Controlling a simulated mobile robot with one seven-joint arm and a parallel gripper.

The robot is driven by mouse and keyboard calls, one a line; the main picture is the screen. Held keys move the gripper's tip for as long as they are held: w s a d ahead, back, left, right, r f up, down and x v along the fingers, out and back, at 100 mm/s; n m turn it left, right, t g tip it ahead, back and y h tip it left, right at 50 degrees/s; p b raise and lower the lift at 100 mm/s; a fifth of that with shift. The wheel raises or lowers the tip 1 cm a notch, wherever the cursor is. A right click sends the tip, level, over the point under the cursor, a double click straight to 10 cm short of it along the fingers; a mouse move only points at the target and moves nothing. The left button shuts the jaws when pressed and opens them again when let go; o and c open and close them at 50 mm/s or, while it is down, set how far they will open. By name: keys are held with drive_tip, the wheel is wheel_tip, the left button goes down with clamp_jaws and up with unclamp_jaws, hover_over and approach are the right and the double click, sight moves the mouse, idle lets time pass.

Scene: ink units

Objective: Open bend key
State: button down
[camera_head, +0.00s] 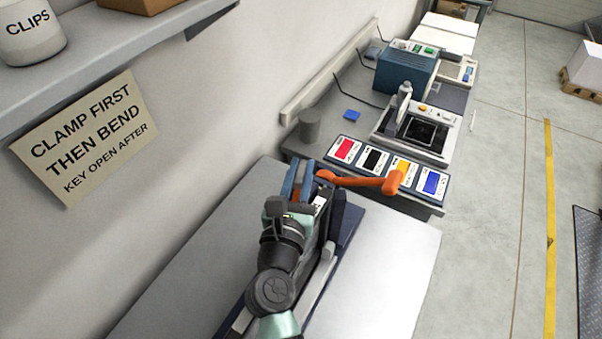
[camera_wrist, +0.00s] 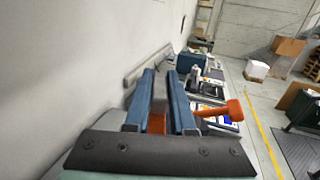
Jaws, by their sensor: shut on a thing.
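An orange lever (camera_head: 360,182) with a thick round knob at its right end sticks out sideways past my gripper. I take it to be the bend key, though no label shows on it. My gripper (camera_head: 298,172) has blue fingers and reaches over a dark device (camera_head: 322,262) on the grey bench. In the wrist view, my gripper (camera_wrist: 163,85) has orange between its two fingers, and the orange lever (camera_wrist: 220,109) runs out to the right. The gripper is shut on it. My arm hides much of the device and the lever's near end.
A sign (camera_head: 86,138) on the wall reads clamp first, then bend, key open after. Beyond the bench stand colour-marked ink units (camera_head: 388,168), a framed press (camera_head: 418,130) and a grey cylinder (camera_head: 309,126). The bench (camera_head: 392,265) is bare at right. A shelf overhangs at upper left.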

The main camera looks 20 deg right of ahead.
drive_tip(key=shift+f+m+g+h+b, duration=0.1)
drive_tip(key=shift+m+g+h+b, duration=0.35)
drive_tip(key=shift+m+g+h, duration=0.35)
drive_tip(key=c, duration=0.8)
unclamp_jaws()
drive_tip(key=shift+o, duration=0.2)
drive_tip(key=b+v, duration=0.4)
drive_tip(key=v, duration=0.9)
drive_tip(key=shift+c, duration=0.3)
